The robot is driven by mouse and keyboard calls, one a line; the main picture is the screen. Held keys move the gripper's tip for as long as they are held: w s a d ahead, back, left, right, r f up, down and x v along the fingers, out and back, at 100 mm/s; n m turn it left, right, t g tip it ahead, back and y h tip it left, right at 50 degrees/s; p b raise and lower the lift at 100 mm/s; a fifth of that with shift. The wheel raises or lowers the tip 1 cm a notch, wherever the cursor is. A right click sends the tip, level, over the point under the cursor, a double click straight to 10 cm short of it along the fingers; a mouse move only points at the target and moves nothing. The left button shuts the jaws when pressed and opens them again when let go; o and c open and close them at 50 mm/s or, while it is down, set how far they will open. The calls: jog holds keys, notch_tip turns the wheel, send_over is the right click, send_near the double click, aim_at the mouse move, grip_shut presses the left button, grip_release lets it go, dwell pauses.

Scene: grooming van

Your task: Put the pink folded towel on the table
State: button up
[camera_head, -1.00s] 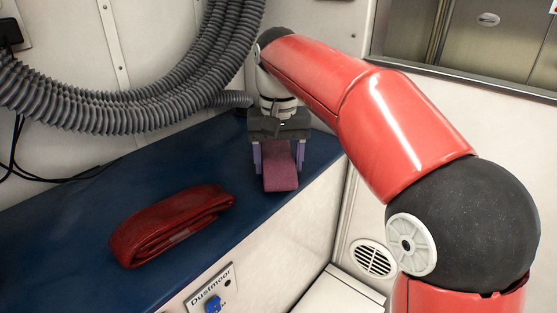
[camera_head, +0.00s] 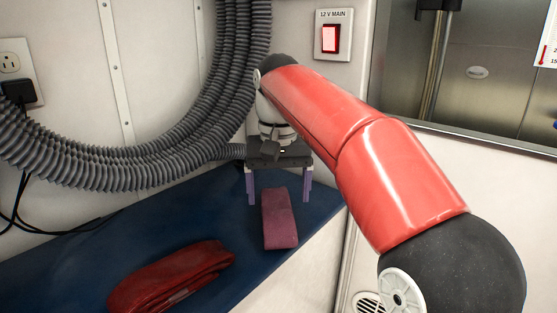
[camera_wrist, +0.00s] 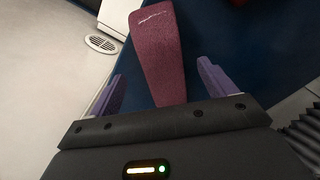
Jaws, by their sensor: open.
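The pink folded towel (camera_head: 279,222) lies on the blue top (camera_head: 203,225) of a bench along the wall, near its right end. My gripper (camera_head: 279,198) is open, with its purple fingers spread wider than the towel and apart from it. It is at the towel's far end. In the wrist view, the towel (camera_wrist: 157,55) stretches away between and beyond the open fingers (camera_wrist: 163,80), with nothing held.
A dark red folded cloth (camera_head: 170,277) lies on the blue top to the left. Thick grey hoses (camera_head: 120,138) hang along the wall behind. A lit red switch (camera_head: 331,39) is on the wall. Blue surface is clear between cloth and towel.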

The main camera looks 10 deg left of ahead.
notch_tip(320, 180, up, 6)
jog(key=p, duration=0.2)
jog(key=s+d+f+t, duration=0.1)
jog(key=s+d+f, duration=0.2)
jog(key=d, duration=0.3)
jog(key=s+d+f+m+t, duration=0.1)
jog(key=s+d+f, duration=0.2)
jog(key=s+d, duration=0.3)
jog(key=s+d+f+m+t, duration=0.1)
jog(key=s+d+f+t, duration=0.1)
jog(key=d, duration=0.6)
jog(key=shift+s+f, duration=0.9)
jog(key=shift+s, duration=0.3)
jog(key=shift+o, duration=0.4)
jog(key=s+d+f+t, duration=0.1)
jog(key=s+d+f, duration=0.3)
jog(key=s+f, duration=0.2)
jog(key=shift+f+m+t, duration=0.3)
jog(key=shift+f+m, duration=0.1)
jog(key=shift+f, duration=0.5)
jog(key=shift+s+f, duration=0.15)
jog(key=shift+f, duration=0.25)
jog(key=shift+r+b, duration=0.1)
jog(key=shift+b, duration=0.2)
